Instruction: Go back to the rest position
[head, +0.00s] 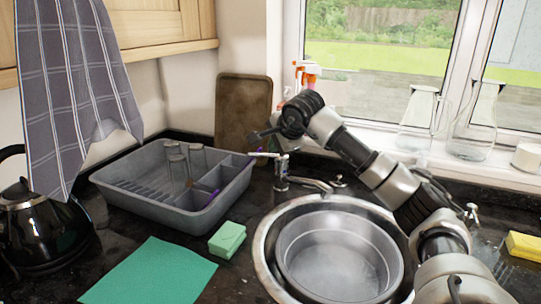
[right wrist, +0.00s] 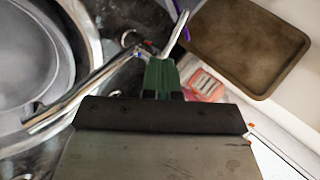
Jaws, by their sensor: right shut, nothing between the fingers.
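My right gripper (head: 262,137) hangs in the air behind the sink, to the right of the grey dish rack, at the end of my right arm. Its small dark fingers are shut with nothing visible between them. In the right wrist view the green and dark fingers (right wrist: 160,76) are close together, with the tap in the background. My left gripper is not in view.
The tap (head: 283,172) stands below the right gripper, behind a metal bowl (head: 338,250) in the sink. The dish rack (head: 160,212) holds glasses. A brown tray (head: 242,108) leans on the wall. A spray bottle (head: 307,75) and glass carafes (head: 473,125) line the sill.

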